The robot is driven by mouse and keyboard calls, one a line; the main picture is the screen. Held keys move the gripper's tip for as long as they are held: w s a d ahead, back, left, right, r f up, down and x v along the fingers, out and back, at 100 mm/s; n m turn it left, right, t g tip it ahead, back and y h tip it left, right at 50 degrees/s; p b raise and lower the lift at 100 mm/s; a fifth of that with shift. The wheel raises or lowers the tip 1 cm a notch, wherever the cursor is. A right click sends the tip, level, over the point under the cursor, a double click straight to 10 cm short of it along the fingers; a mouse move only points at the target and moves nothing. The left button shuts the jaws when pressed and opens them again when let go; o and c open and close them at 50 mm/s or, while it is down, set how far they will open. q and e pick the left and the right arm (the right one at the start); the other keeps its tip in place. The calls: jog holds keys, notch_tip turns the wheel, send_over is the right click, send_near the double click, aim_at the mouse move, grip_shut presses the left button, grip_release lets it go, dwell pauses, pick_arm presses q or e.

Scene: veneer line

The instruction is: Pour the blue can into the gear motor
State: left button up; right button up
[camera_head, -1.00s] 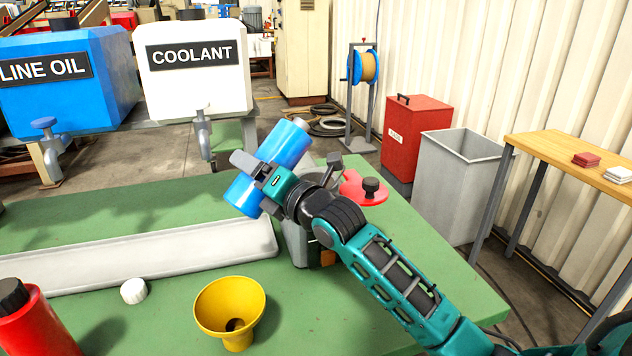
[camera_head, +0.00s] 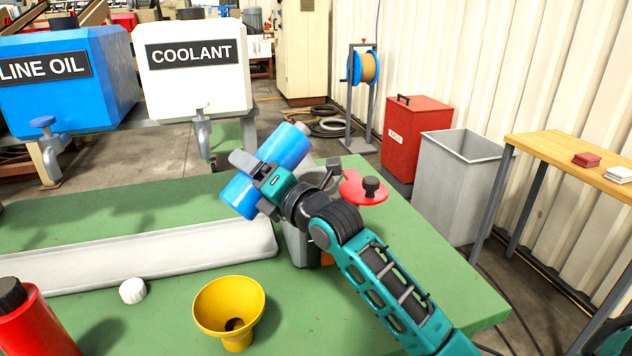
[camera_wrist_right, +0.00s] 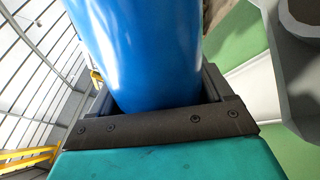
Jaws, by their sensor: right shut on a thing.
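The blue can (camera_head: 285,146) is held tilted above the green bench, its grey neck to the upper right and its base to the lower left. My right gripper (camera_head: 259,177) is shut around its middle. In the right wrist view the can (camera_wrist_right: 140,50) fills the space between the jaws. The grey gear motor (camera_head: 296,246) stands on the bench below and behind my right gripper, mostly hidden by it and the can. Part of a grey body with a dark round opening, likely the motor, shows in the right wrist view (camera_wrist_right: 292,75). No liquid stream is visible. My left gripper is out of view.
On the green bench (camera_head: 390,280) are a yellow funnel (camera_head: 212,300), a white cap (camera_head: 132,290), a red bottle (camera_head: 40,325) and a long grey tray (camera_head: 150,262). A red disc with a black knob (camera_head: 352,190) lies right of the gripper. A grey bin (camera_head: 455,190) stands beyond.

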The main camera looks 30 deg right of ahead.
jog(key=shift+a+f+m+b, duration=0.3)
jog(key=shift+f+m+b, duration=0.1)
jog(key=shift+m, duration=0.3)
dwell(0.6)
jog(key=shift+s+a+m+p, duration=0.1)
jog(key=shift+m+p, duration=0.4)
dwell(0.4)
jog(key=shift+a+r+m+p, duration=0.1)
jog(key=shift+m+p, duration=0.2)
jog(key=shift+m, duration=0.1)
dwell(0.6)
jog(key=shift+d+m+p, duration=0.25)
jog(key=shift+m+p, duration=0.05)
jog(key=shift+m, duration=0.1)
dwell(1.7)
